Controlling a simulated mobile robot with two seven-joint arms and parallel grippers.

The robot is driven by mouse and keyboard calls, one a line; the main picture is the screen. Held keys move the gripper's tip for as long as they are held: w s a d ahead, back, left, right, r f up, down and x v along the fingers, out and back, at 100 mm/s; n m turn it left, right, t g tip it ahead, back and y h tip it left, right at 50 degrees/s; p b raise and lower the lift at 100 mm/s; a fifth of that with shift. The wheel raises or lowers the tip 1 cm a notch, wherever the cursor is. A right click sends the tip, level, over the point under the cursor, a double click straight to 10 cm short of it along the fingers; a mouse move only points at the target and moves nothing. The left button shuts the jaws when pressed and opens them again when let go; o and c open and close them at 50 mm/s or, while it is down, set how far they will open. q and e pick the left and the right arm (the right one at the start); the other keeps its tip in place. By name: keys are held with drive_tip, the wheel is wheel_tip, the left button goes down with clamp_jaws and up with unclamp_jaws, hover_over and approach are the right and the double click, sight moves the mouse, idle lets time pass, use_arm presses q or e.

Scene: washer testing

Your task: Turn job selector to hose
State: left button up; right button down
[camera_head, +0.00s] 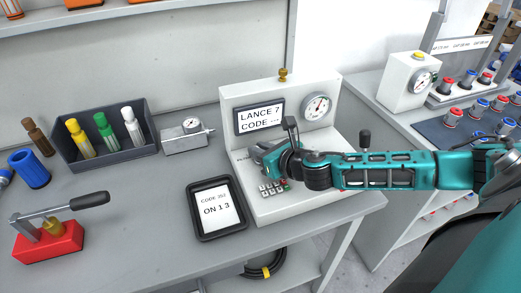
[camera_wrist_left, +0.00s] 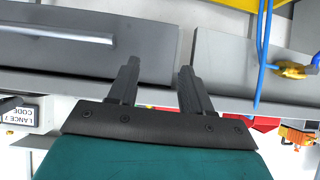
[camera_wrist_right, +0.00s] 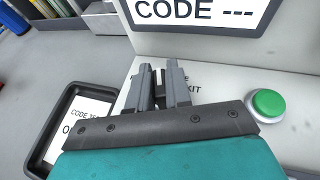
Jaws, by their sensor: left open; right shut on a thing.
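The white test machine (camera_head: 235,97) stands at the middle right of the bench, with a display (camera_head: 260,117) reading "LANCE 7 CODE ---". My right gripper (camera_head: 268,160) is over the left part of its sloping panel. In the right wrist view my right gripper (camera_wrist_right: 161,85) is shut on a small dark and white knob (camera_wrist_right: 159,76), apparently the job selector. Its fingers hide most of it. A partly covered label ending in "KIT" shows beside it. I cannot read the knob's setting. My left gripper (camera_wrist_left: 156,80) is open and empty, seen only in the left wrist view.
A green button (camera_wrist_right: 268,103) is right of my right fingers. A dial gauge (camera_head: 317,107) is on the machine. A bin of bottles (camera_head: 102,150) and a red lever press (camera_head: 50,240) stand left.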

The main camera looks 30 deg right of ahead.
drive_tip(key=m+h, duration=0.3)
drive_tip(key=h, duration=0.1)
drive_tip(key=shift+a+m, duration=0.15)
drive_tip(key=shift+m, duration=0.15)
drive_tip(key=shift+m+g+h, duration=1)
drive_tip(key=shift+m+h, duration=1.1)
drive_tip(key=shift+h, duration=0.3)
drive_tip(key=c, duration=1.1)
unclamp_jaws()
drive_tip(key=shift+c, duration=0.2)
drive_tip(key=shift+s, duration=0.1)
